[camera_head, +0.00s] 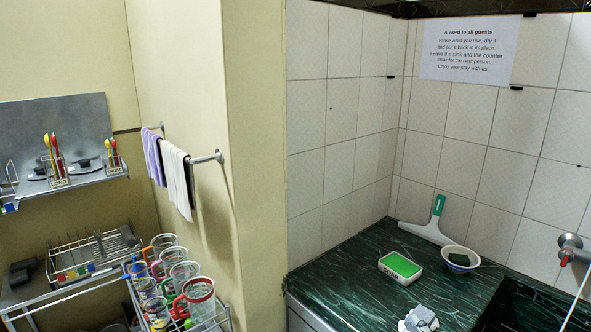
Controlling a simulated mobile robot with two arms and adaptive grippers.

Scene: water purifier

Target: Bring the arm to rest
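Neither of my grippers can be made out in the head view, and no arm link clearly shows. A small grey and white object (420,318) sits at the bottom edge on the green counter; it is cut off, and I cannot tell what it is.
The dark green counter (350,275) holds a soap dish with a green top (400,265), a bowl (459,259) and a white squeegee (430,228). A faucet (570,248) is at right. A rack of glasses (172,280), towels (175,175) and shelves (70,182) are at left.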

